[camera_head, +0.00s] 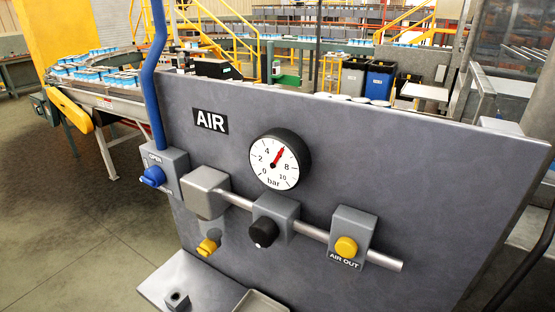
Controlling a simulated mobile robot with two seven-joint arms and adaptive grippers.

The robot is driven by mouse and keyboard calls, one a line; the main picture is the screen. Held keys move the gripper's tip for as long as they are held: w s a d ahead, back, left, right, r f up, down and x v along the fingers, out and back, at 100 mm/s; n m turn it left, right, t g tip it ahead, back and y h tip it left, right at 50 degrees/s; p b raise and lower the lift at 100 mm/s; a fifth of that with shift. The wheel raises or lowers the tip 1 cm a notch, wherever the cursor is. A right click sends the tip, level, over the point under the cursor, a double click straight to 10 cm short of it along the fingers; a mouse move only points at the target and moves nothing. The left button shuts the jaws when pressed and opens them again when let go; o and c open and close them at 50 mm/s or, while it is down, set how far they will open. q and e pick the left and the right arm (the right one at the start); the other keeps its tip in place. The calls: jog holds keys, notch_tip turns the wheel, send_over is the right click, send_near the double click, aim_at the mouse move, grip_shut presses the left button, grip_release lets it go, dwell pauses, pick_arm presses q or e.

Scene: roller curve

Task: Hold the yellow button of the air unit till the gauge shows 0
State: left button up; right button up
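The air unit is an upright grey panel (370,140) with an AIR label at its upper left. The yellow button (346,247) is round and sits on a grey box labelled AIR OUT at the lower right of the panel. It stands out from its box, and nothing touches it. The gauge (280,159) has a white face with a black rim, marked in bar. Its red needle points up and slightly right, between the 4 and the 8, near where the 6 would be. Neither of my grippers is in view.
A blue valve handle (153,177) on a box marked OPEN, a black knob (263,232) and a yellow tap (208,244) sit left of the button. A grey ledge (190,282) and a shallow tray (262,302) are below. A conveyor (110,100) with goods stands behind left.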

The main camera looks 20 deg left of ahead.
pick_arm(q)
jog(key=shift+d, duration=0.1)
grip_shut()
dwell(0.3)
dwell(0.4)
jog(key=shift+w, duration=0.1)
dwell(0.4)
